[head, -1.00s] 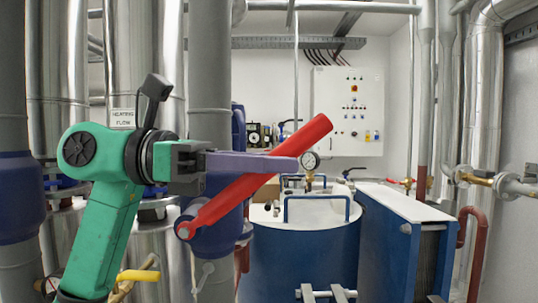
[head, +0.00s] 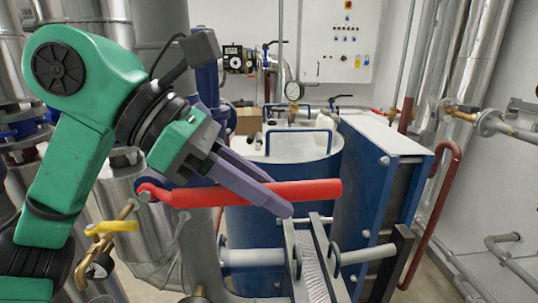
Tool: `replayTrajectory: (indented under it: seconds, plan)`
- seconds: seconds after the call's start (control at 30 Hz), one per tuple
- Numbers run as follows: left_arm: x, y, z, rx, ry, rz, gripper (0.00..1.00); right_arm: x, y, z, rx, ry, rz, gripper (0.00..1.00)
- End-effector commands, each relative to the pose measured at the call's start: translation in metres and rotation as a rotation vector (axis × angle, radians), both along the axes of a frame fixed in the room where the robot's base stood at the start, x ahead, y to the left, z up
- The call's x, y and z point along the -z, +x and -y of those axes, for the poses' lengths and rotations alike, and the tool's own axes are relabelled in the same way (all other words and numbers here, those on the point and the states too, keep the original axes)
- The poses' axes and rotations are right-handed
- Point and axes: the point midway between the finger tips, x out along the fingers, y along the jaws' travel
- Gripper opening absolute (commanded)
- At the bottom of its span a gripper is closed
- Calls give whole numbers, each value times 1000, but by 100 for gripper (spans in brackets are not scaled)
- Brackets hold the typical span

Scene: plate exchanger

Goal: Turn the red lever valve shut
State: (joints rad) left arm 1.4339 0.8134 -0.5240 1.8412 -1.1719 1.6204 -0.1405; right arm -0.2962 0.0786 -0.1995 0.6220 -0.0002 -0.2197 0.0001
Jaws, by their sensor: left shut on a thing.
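The red lever (head: 318,190) extends almost level to the right from its pivot at the left end, beside the grey vertical pipe. My left gripper (head: 277,196) is shut on the red lever, with its purple-grey fingers lying slantwise across it, one above and one below. The lever's free end sticks out to the right past the fingers. The valve body behind the lever is largely hidden by my gripper and wrist. My right gripper is not in view.
A blue tank (head: 262,215) with a white top stands behind the lever. A blue plate exchanger (head: 382,190) stands to its right. A yellow-handled valve (head: 112,227) is at the lower left. A white control panel (head: 345,45) is on the back wall.

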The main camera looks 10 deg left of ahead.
Motion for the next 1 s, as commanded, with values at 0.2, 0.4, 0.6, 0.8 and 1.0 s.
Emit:
replayTrajectory:
  seconds: [0.2,0.4,0.6,0.8,1.0]
  plan:
    - [9,0,-1,0,51,-14,0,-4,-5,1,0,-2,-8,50]
    - [11,-1,-1,0,60,-17,0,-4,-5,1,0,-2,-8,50]
    - [11,-1,-1,1,60,-17,0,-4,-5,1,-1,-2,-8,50]
    - [10,0,-1,1,56,-15,51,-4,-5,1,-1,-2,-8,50]
    - [8,0,-1,0,52,-13,51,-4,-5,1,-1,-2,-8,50]
